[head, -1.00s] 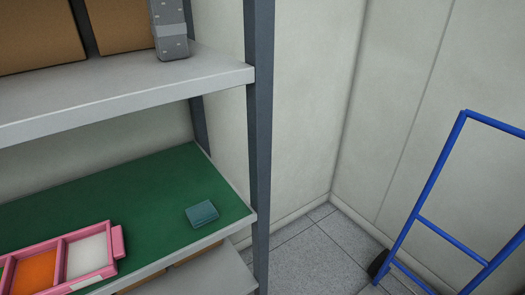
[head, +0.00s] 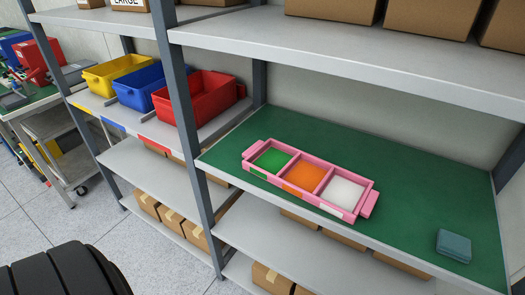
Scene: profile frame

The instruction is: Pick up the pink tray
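The pink tray (head: 325,205) lies on the green mat of a shelf, right of the middle of the head view. It has three compartments in a row, with a green, an orange and a white floor. A pink handle sticks out at each end. The tray sits near the shelf's front edge, and nothing touches it. Neither of my grippers shows in the head view.
A teal block (head: 454,246) lies on the green mat (head: 410,170) right of the tray. A grey post (head: 190,130) stands left of it, with an upper shelf above. Red (head: 200,97), blue and yellow bins stand further left. Cardboard boxes sit below.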

